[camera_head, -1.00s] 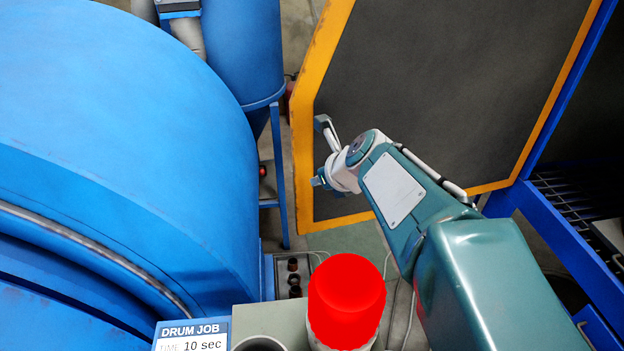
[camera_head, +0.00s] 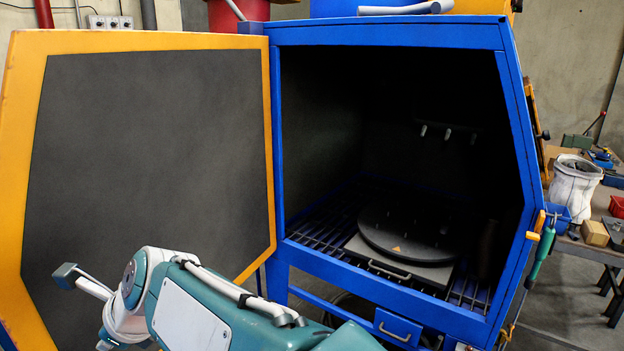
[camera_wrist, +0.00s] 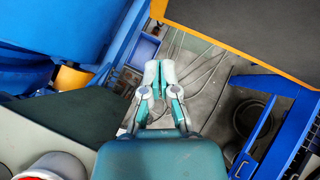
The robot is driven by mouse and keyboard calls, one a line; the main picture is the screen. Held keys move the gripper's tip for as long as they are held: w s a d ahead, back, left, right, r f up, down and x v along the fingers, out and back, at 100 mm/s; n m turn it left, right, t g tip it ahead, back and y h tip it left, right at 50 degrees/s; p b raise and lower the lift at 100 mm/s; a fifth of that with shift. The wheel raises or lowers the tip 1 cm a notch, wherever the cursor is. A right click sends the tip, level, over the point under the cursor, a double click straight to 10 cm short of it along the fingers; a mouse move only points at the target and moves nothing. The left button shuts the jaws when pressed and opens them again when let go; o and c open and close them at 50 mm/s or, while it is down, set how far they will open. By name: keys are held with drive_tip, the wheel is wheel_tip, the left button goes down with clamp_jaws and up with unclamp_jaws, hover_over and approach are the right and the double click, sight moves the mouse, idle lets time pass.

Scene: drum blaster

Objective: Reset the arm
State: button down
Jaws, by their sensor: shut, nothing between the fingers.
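My arm, teal and white, rises from the bottom of the head view, in front of the open cabinet door. My gripper (camera_wrist: 158,72) shows in the middle of the wrist view. Its two fingers are together and nothing is between them. It hangs in free air above the grey floor.
The blue cabinet (camera_head: 395,34) stands open, with a dark round turntable (camera_head: 405,232) on its grille floor. Its yellow-edged door (camera_head: 150,150) swings out to the left, close behind my arm. A bench with a white bucket (camera_head: 575,187) stands at right.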

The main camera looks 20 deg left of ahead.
drive_tip(key=w+d+r+n+t+h, duration=0.15)
drive_tip(key=w+d, duration=0.35)
drive_tip(key=d, duration=0.6)
drive_tip(key=w+d+n+t, duration=0.25)
drive_tip(key=w+d, duration=0.35)
drive_tip(key=d, duration=0.4)
drive_tip(key=w+d+r+n+t+h, duration=0.15)
drive_tip(key=w+d, duration=0.35)
drive_tip(key=d, duration=0.6)
drive_tip(key=s+d+f+n+h, duration=0.1)
drive_tip(key=s+d+f+n, duration=0.1)
drive_tip(key=d, duration=0.6)
drive_tip(key=s+d+f+n+t+h, duration=0.1)
drive_tip(key=s+d+f+n+h, duration=0.1)
drive_tip(key=d, duration=0.7)
drive_tip(key=s+d+f+n+h, duration=0.2)
drive_tip(key=s+d+f+n, duration=0.1)
drive_tip(key=d, duration=0.6)
drive_tip(key=shift+s+f+n, duration=0.15)
drive_tip(key=shift+s+n, duration=0.4)
